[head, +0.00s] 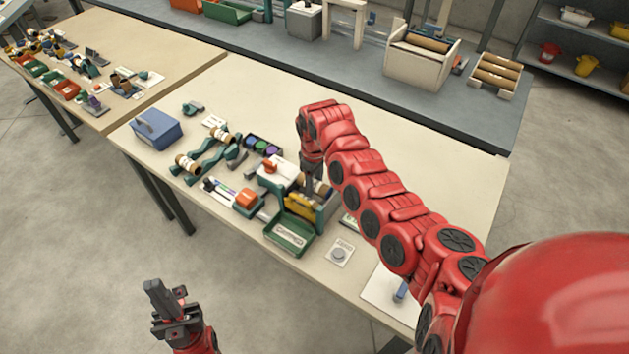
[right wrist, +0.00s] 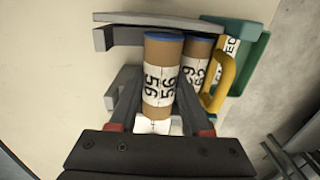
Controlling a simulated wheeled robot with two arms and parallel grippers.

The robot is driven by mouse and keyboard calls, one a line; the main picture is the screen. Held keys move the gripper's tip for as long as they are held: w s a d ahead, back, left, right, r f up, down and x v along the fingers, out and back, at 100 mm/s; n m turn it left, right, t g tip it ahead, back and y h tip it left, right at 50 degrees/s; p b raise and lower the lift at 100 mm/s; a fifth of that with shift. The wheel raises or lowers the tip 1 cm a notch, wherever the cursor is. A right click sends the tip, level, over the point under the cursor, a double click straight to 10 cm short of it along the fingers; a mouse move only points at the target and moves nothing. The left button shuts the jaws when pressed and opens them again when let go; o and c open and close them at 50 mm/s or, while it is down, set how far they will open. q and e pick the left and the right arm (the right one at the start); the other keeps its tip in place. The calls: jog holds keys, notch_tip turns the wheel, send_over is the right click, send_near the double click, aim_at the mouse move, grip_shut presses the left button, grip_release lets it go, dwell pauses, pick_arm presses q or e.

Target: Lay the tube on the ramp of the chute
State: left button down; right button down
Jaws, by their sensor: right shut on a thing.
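My right gripper (head: 312,178) is over the chute (head: 327,210), a grey-walled unit with a yellow part and a green tray (head: 288,236) at its front. In the right wrist view my right gripper (right wrist: 158,118) is shut on a brown cardboard tube (right wrist: 163,60) with a blue end and a white number label. A second labelled tube (right wrist: 196,62) lies right beside it, by the yellow handle (right wrist: 219,82). The chute's grey wall (right wrist: 165,20) is past the tubes' blue ends. Whether the held tube touches the ramp is unclear. My left gripper (head: 170,300) is off the table's front; its jaw gap is unclear.
Left of the chute stand a white box with a red knob (head: 278,172), teal stands with tubes (head: 188,163) and a blue bin (head: 157,129). A round grey button on a plate (head: 339,252) is in front at right. The table's right back is clear.

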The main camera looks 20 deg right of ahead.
jog(key=shift+s+f+b, duration=0.1)
jog(key=shift+f+b, duration=0.2)
jog(key=shift+f, duration=0.35)
jog(key=c, duration=0.5)
grip_release()
jog(key=shift+o, duration=0.7)
jog(key=shift+f, duration=0.1)
